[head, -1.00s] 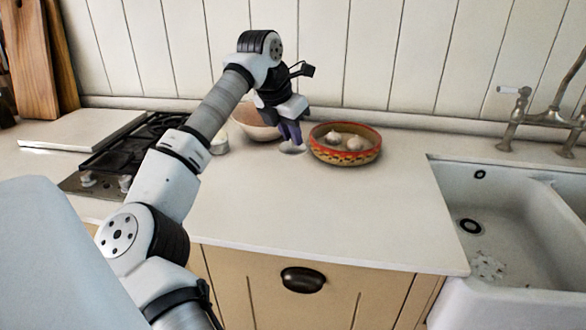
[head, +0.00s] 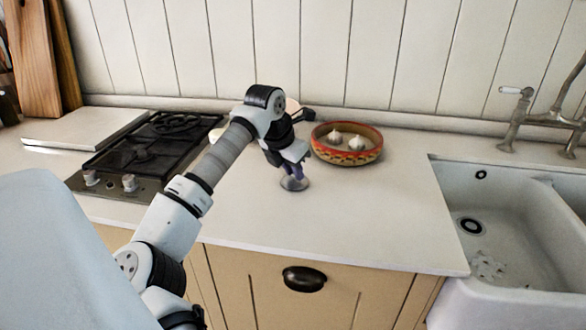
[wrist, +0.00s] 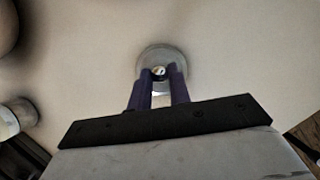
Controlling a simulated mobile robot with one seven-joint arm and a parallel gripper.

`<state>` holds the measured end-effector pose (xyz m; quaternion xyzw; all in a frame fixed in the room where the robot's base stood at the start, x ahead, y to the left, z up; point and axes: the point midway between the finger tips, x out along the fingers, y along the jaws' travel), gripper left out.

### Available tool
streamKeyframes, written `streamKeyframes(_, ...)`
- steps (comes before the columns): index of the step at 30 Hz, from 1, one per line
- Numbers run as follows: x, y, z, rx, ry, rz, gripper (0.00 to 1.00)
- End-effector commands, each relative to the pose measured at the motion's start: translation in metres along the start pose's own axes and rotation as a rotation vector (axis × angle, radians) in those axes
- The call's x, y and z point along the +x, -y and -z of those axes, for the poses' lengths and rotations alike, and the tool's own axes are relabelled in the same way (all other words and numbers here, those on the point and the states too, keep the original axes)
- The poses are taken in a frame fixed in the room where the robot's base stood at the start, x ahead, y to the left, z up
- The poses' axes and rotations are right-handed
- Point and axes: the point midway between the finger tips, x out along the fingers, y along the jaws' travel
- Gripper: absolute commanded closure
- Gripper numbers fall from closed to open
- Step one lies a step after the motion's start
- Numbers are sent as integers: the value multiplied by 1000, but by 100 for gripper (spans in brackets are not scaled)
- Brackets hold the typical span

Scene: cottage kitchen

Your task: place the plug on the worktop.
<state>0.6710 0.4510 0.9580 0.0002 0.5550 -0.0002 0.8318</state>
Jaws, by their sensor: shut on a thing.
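The plug (head: 294,185) is a round grey disc with a small knob on top. My gripper (head: 292,172) points down over the front-middle part of the white worktop (head: 340,215), left of the red bowl. In the wrist view the purple fingers (wrist: 159,85) are shut on the knob of the plug (wrist: 162,56), and the disc shows beyond and around the fingertips. The plug is at or close above the worktop; I cannot tell whether it touches.
A red patterned bowl (head: 346,157) with garlic bulbs stands behind and right of my gripper. A black hob (head: 140,155) lies to the left. A white sink (head: 500,215) is at the right. The worktop between bowl and front edge is clear.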

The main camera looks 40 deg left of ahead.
Motion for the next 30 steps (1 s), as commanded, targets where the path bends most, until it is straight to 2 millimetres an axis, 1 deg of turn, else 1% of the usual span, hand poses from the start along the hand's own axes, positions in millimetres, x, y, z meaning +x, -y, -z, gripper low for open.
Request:
streamKeyframes(2,4,0,2,0,0,0,100)
streamKeyframes(3,2,0,1,0,0,0,76)
streamKeyframes(7,2,0,1,0,0,0,59)
streamKeyframes(15,1,0,0,0,0,0,59)
streamKeyframes(19,-6,0,0,0,0,-2,59)
streamKeyframes(23,-27,-1,0,0,1,-4,59)
streamKeyframes(30,-80,-1,0,-1,0,-4,59)
